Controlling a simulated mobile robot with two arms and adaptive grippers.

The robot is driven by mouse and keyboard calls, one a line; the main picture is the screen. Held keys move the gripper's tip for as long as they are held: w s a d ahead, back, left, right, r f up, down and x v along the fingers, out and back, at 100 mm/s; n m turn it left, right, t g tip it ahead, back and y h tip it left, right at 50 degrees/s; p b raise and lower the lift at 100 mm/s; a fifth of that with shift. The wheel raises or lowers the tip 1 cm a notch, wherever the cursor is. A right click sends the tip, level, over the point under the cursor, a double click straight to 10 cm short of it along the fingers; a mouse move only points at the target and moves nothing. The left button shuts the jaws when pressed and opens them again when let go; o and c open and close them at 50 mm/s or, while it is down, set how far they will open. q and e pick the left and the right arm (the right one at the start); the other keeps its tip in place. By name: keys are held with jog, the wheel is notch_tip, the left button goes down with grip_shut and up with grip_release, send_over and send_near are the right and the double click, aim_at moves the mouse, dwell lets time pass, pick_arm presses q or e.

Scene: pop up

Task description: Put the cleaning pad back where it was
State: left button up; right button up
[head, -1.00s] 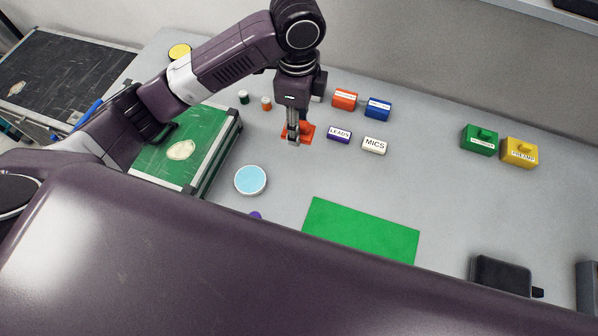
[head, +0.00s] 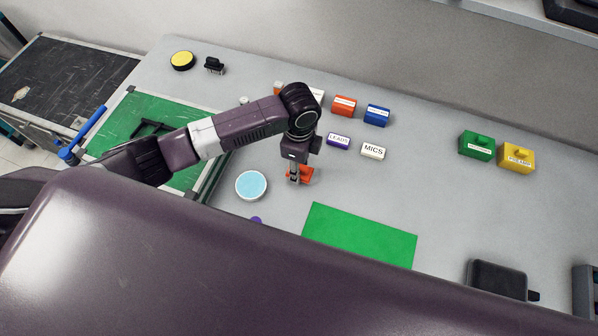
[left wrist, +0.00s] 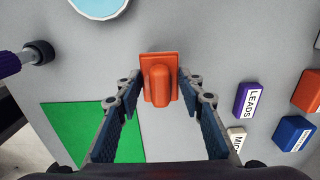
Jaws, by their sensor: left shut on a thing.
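My left gripper (head: 295,178) is shut on an orange pad (head: 306,174) with a raised handle. I take this to be the cleaning pad; no label on it is readable. In the left wrist view the orange pad (left wrist: 174,62) shows between the two fingers of my left gripper (left wrist: 159,82), its flat base extending past the fingertips. It is over the grey bench, right of the blue round disc (head: 251,185) and above the green mat (head: 360,235). I cannot tell whether it touches the bench. My right gripper is not in view.
Small labelled blocks stand behind: LEADS (head: 338,141), MICS (head: 373,151), orange (head: 344,105) and blue (head: 377,115). Green (head: 477,146) and yellow (head: 517,158) blocks stand further right. The bench between mat and yellow block is clear.

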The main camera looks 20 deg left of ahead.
pick_arm(q)
jog(key=shift+f, duration=1.95)
jog(key=shift+f, duration=0.15)
jog(key=o, duration=1)
notch_tip(320, 180, up, 12)
jog(key=shift+f+b, duration=0.2)
jog(key=shift+b, duration=0.15)
jog(key=shift+r, duration=0.45)
